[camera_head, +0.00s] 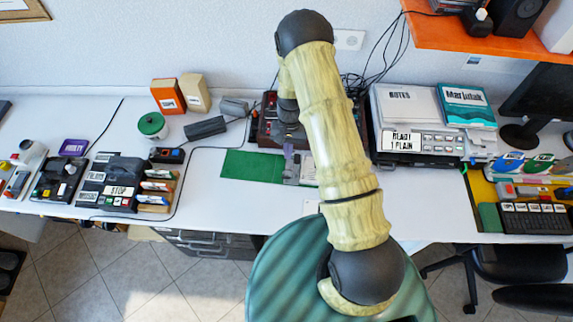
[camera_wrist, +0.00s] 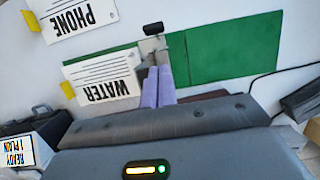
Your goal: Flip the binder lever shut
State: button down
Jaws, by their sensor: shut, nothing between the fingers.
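The open green binder (camera_head: 238,164) lies flat on the white desk. Its metal clip and lever base (camera_wrist: 154,48) show at the middle in the wrist view, with a short black lever handle (camera_wrist: 153,29) at the far end. I cannot tell the lever's exact angle. My gripper (camera_wrist: 158,70) has two purple fingers, shut together and empty. The fingertips are close to the near side of the metal clip; whether they touch it is unclear. In the head view the purple fingers (camera_head: 288,151) are over the clip, and my arm hides part of the binder.
A WATER sheet (camera_wrist: 103,77) lies over the binder's left part in the wrist view. A PHONE sheet (camera_wrist: 72,12) lies beyond it. A dark device (camera_head: 268,128) stands behind the binder. A printer (camera_head: 430,148) is at right, a black block (camera_head: 205,127) and cables at left.

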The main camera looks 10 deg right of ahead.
jog(key=s+f+p, duration=0.1)
jog(key=s+f, duration=0.1)
jog(key=s+a+f+p, duration=0.1)
jog(key=f, duration=0.1)
jog(key=shift+s+a, duration=0.1)
jog(key=shift+s, duration=0.3)
jog(key=shift+w+f, duration=0.1)
